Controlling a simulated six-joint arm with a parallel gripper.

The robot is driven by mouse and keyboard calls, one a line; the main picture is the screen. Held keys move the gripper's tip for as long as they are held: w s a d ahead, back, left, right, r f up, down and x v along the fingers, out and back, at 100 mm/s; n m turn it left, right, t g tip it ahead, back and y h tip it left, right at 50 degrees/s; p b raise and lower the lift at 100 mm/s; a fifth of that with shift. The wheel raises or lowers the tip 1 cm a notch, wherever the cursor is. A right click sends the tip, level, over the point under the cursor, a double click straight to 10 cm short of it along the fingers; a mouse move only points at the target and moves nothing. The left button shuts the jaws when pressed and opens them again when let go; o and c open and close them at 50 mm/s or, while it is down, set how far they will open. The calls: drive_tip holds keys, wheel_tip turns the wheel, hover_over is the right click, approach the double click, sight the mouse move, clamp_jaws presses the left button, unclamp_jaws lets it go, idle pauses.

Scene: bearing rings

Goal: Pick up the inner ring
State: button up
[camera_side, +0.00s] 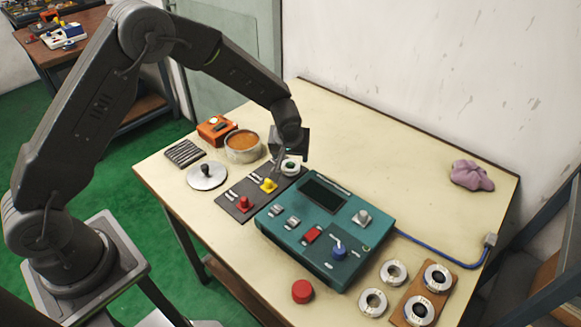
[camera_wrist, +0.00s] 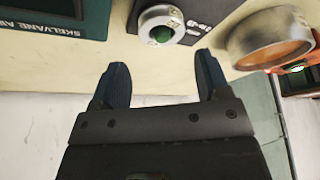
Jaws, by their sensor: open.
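A silver ring (camera_side: 290,168) sits around a green button at the far end of the dark plate (camera_side: 238,206). It also shows in the wrist view, where the ring (camera_wrist: 174,13) is at the top, ahead of the fingertips. My gripper (camera_side: 277,160) is beside this ring, above the table. In the wrist view my gripper (camera_wrist: 160,75) is open, with nothing between its two dark fingers. More silver rings stand at the front right: two loose ones (camera_side: 393,264) and two on a brown board (camera_side: 402,300). I cannot tell which one is called the inner ring.
A teal control box (camera_side: 283,233) stands right of the dark plate, with a blue cable (camera_side: 440,254). A round tin (camera_side: 243,158), an orange box (camera_side: 215,130) and a metal disc (camera_side: 207,184) are to the left. The table's back right is clear except for a pink cloth (camera_side: 470,176).

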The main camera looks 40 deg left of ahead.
sight(290, 163)
drive_tip(key=x, duration=0.5)
drive_tip(key=shift+s+f, duration=0.25)
drive_tip(key=shift+f, duration=0.15)
drive_tip(key=c, duration=0.8)
drive_tip(key=shift+r, duration=0.15)
